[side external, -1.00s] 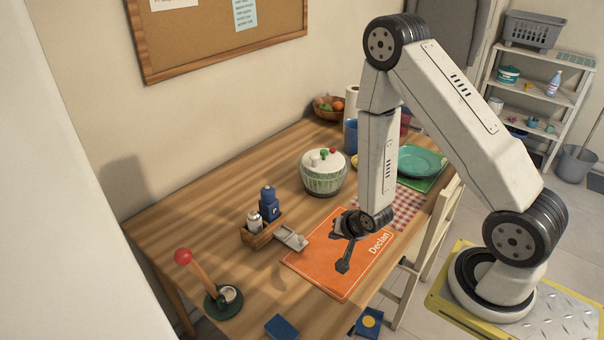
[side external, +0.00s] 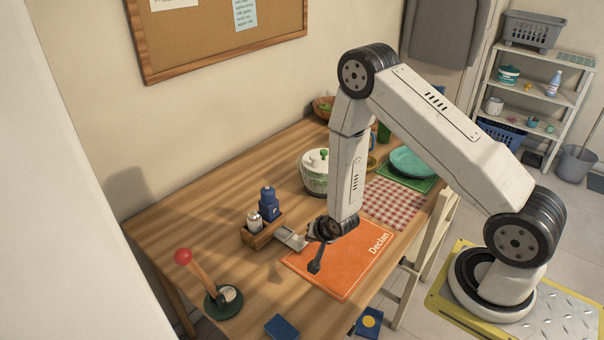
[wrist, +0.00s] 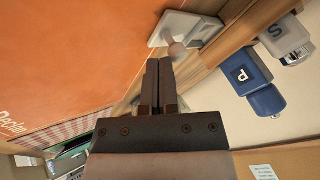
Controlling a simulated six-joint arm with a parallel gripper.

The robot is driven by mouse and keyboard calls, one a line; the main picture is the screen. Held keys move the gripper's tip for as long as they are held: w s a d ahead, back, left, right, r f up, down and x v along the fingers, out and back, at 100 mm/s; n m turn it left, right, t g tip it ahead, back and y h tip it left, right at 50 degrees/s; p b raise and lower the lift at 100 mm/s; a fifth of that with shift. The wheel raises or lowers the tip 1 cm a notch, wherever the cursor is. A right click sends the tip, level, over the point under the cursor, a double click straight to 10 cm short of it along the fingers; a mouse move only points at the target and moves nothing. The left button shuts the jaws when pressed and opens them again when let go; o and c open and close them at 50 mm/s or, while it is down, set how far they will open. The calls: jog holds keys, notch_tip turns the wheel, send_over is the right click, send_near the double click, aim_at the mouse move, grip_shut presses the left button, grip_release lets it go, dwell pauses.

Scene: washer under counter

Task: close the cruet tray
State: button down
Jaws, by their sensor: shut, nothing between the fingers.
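The cruet tray (side external: 258,238) is a wooden holder on the table carrying a blue pepper mill (side external: 269,203) and a pale salt shaker (side external: 254,220). A pale grey drawer (side external: 290,237) sticks out from its side toward the orange mat. My gripper (side external: 311,234) is just right of the drawer, over the orange mat. In the wrist view my gripper's fingers (wrist: 159,66) are shut and empty, close beside the knob. Whether they touch it I cannot tell.
The orange mat (side external: 340,265) lies below my gripper. A salad spinner (side external: 314,175) stands behind. A red-knobbed lever on a green base (side external: 222,302) and blue boxes (side external: 282,327) are near the front. A chair back (side external: 430,245) stands at the right table edge.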

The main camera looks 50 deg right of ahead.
dwell(0.3)
jog(key=shift+w, duration=2.6)
jog(key=shift+d, duration=0.1)
jog(key=shift+s+d, duration=0.3)
jog(key=shift+s, duration=0.3)
jog(key=s, duration=0.2)
jog(key=s+d, duration=0.1)
jog(key=shift+d+r, duration=0.1)
jog(key=shift+r, duration=0.15)
jog(key=v, duration=0.9)
jog(key=shift+r, duration=0.2)
jog(key=shift+s, duration=0.2)
